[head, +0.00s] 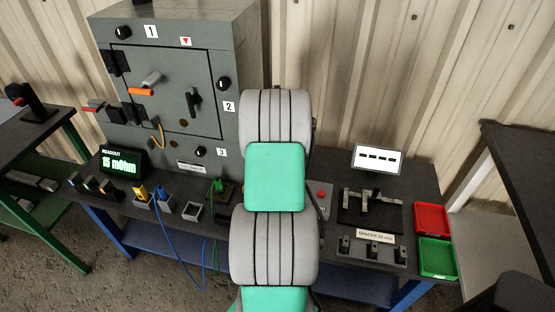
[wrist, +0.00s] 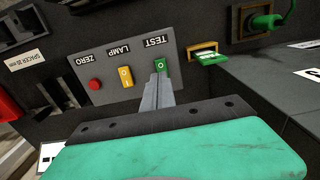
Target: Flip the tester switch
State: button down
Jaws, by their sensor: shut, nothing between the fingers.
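The tester panel (wrist: 108,68) shows upside down in the wrist view. The readout (head: 122,162) reads 15 mOhm.
A grey enclosure (head: 222,47) stands at the back left of the bench. A green plug (wrist: 264,21) and a green-fronted piece (wrist: 208,57) lie right of the panel in the wrist view. Red (head: 432,205) and green (head: 453,271) trays sit at the bench's right end.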

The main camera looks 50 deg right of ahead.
notch_tip(320, 180, down, 6)
jog(key=shift+f, duration=0.15)
